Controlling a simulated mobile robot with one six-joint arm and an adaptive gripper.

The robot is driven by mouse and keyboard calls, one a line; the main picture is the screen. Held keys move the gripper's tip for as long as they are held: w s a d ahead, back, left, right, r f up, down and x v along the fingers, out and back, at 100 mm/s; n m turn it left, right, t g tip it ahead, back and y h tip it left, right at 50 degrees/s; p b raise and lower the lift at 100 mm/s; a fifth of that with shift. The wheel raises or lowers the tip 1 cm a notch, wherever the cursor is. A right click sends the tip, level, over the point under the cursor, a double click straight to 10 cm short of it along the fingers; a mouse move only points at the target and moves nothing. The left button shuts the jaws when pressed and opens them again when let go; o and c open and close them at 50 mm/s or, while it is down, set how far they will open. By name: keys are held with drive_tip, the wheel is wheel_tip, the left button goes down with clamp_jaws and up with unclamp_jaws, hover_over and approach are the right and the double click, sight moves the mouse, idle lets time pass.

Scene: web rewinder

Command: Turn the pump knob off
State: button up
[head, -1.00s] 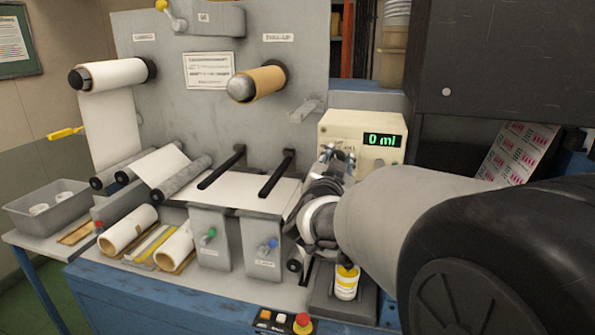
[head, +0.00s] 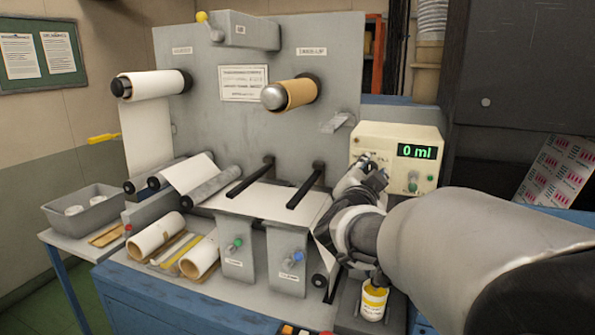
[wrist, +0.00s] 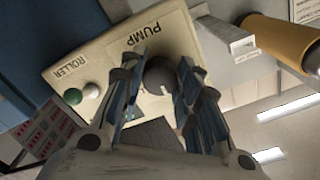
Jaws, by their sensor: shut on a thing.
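The pump knob (wrist: 160,76) is a round dark grey knob on the cream front of the pump box, beside the printed label PUMP. It shows in the wrist view between the fingers of my gripper (wrist: 160,88), which is shut on it. In the head view my gripper (head: 370,170) is at the lower left of the pump box (head: 372,136) and hides the knob. The box's green display (head: 416,151) reads 0 ml. Which way the knob points is hard to tell.
A green roller control (wrist: 73,97) is on the same box face, close to the gripper. A yellow-labelled bottle (head: 374,300) stands below my wrist. The rewinder's brown take-up roll (head: 300,92) and two dark bars are left of the arm. A black cabinet (head: 515,70) is at right.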

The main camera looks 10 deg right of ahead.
drive_tip(key=o, duration=1.1)
drive_tip(key=v, duration=1.2)
